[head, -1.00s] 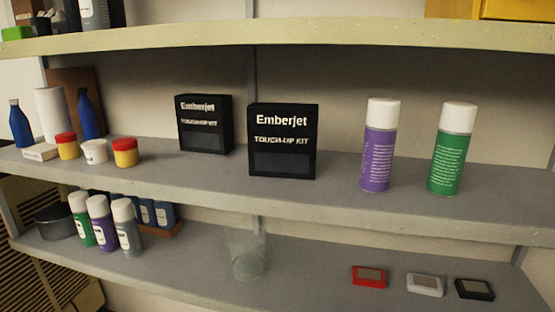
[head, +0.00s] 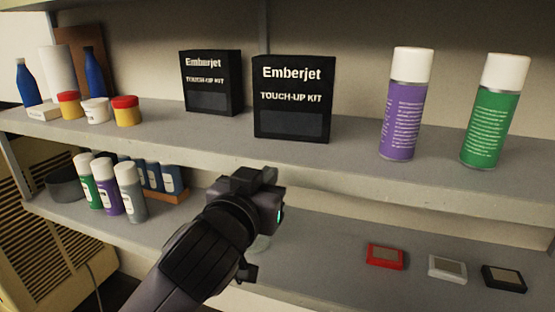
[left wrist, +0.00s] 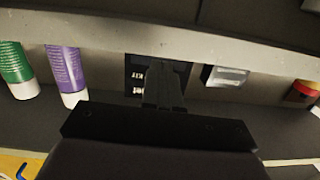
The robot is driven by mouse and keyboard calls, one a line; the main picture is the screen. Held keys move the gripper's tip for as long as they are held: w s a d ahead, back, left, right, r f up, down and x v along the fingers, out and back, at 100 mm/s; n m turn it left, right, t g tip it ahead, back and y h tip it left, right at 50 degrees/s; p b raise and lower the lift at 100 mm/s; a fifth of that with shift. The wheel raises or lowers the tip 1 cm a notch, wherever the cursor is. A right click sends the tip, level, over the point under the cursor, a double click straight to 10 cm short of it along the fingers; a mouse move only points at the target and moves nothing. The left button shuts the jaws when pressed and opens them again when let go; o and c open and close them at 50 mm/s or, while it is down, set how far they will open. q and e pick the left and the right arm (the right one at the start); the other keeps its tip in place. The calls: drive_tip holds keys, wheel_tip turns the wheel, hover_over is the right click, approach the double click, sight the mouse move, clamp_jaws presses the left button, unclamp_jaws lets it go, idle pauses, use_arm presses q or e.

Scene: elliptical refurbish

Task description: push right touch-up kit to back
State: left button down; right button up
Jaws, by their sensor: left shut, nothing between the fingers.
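The right touch-up kit (head: 292,103) is a black box with white Emberjet lettering, upright on the middle shelf near its front edge. A second black touch-up kit (head: 210,85) stands to its left and farther back. My left gripper (head: 262,180) is in front of the shelf, below and left of the right kit, apart from it. In the left wrist view, which looks upside down, my shut, empty fingers (left wrist: 163,72) cover part of the right kit (left wrist: 139,74). My right gripper is not in view.
A purple spray can (head: 402,115) and a green one (head: 493,122) stand right of the kits. Small jars (head: 126,112) stand left. The lower shelf holds more cans (head: 130,190) and small red (head: 385,256), white and black boxes. Shelf between the right kit and purple can is clear.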

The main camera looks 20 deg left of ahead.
use_arm(q)
wheel_tip(320, 180, up, 4)
drive_tip(key=n+t, duration=0.1)
drive_tip(key=b, duration=0.1)
approach(288, 119)
drive_tip(key=shift+w+d+f+y, duration=0.2)
drive_tip(key=shift+w+d+y, duration=0.2)
drive_tip(key=shift+w, duration=0.95)
drive_tip(key=shift+w, duration=0.2)
drive_tip(key=shift+w+a+p, duration=0.15)
drive_tip(key=shift+w+p, duration=0.15)
drive_tip(key=shift+w, duration=2.7)
drive_tip(key=shift+r, duration=0.2)
drive_tip(key=shift+w+a, duration=0.1)
drive_tip(key=shift+a, duration=0.05)
